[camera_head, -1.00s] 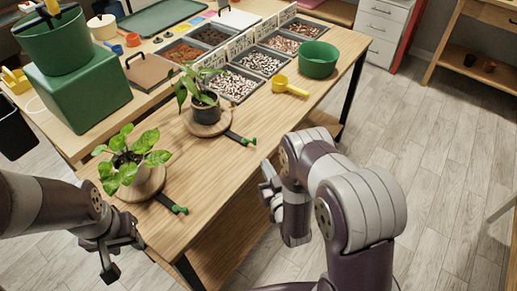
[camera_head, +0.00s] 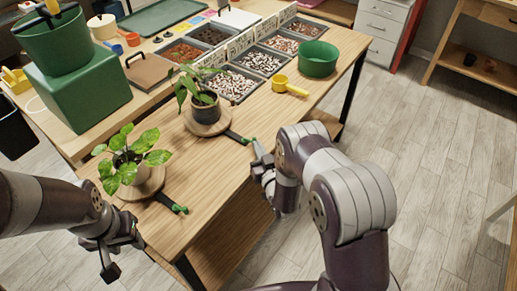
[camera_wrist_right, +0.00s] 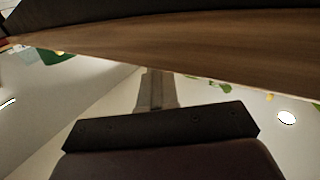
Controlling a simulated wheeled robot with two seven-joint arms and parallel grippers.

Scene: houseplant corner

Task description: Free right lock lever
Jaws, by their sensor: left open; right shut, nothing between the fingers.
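The right lock lever (camera_head: 236,136) is a dark bar with green ends, on the table beside the round wooden base (camera_head: 208,126) under the right potted plant (camera_head: 203,95). My right gripper (camera_head: 257,150) is shut and empty at the table's front edge, close to the lever's outer green end; I cannot tell whether they touch. In the right wrist view the shut fingers (camera_wrist_right: 156,90) show below the table's edge; the lever cannot be made out there. A similar left lever (camera_head: 171,203) lies by the left potted plant (camera_head: 132,160). My left gripper (camera_head: 112,258) is open, off the table's near left corner.
A yellow scoop (camera_head: 289,86) and a green bowl (camera_head: 318,60) stand farther right on the table (camera_head: 222,170). Trays of pebbles (camera_head: 260,62) line the back. A green box (camera_head: 80,95) is at the left. The tabletop between the two levers is clear.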

